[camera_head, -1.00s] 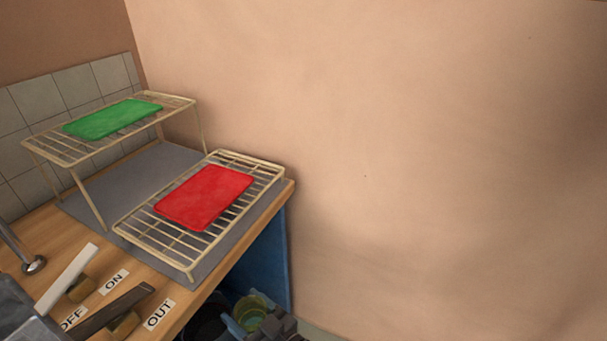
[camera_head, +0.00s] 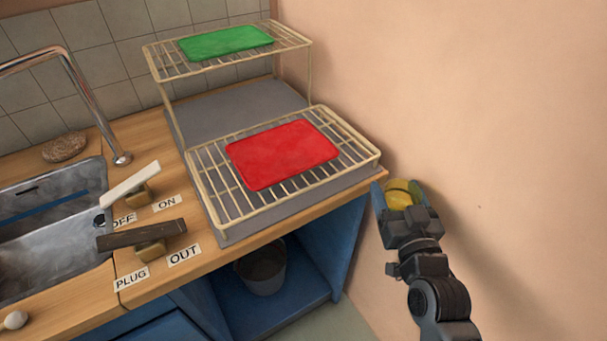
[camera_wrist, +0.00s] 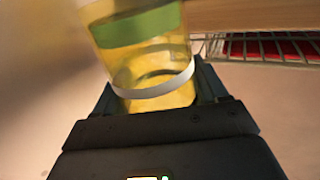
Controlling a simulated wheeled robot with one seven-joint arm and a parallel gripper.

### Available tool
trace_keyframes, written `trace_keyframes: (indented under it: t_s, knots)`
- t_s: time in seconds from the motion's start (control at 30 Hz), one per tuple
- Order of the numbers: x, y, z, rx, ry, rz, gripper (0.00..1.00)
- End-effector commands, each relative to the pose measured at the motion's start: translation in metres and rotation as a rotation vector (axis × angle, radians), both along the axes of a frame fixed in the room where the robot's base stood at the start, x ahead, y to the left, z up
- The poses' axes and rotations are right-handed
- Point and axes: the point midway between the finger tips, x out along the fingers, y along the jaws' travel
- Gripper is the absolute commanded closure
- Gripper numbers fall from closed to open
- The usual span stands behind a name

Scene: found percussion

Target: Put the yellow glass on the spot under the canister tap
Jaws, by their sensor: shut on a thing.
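My gripper (camera_head: 401,198) is at the right of the head view, beside the counter's right end and close to the wall. It is shut on the yellow glass (camera_head: 399,194), which is largely hidden by the jaws there. In the wrist view the yellow glass (camera_wrist: 147,62) is see-through, with a pale band round it and a green zone higher up. It sits tilted between the fingers. No canister tap or spot under one shows in these frames.
A wire rack holds a red mat (camera_head: 283,155) near the gripper; a taller rack behind holds a green mat (camera_head: 226,42). The sink (camera_head: 50,240), faucet (camera_head: 88,95) and two levers (camera_head: 130,184) are at left. A bucket (camera_head: 262,270) stands below the counter (camera_head: 215,265).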

Motion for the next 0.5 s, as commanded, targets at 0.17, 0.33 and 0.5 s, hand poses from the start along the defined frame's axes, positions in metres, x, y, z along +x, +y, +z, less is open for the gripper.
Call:
trace_keyframes:
  t_s: [0.17,0.33,0.5]
  knots:
    - [0.013,0.025,0.059,-0.001,-0.011,0.087,0.67]
    - [0.011,0.052,0.114,-0.001,-0.012,0.19,0.67]
    - [-0.003,0.077,0.164,-0.004,-0.011,0.301,0.67]
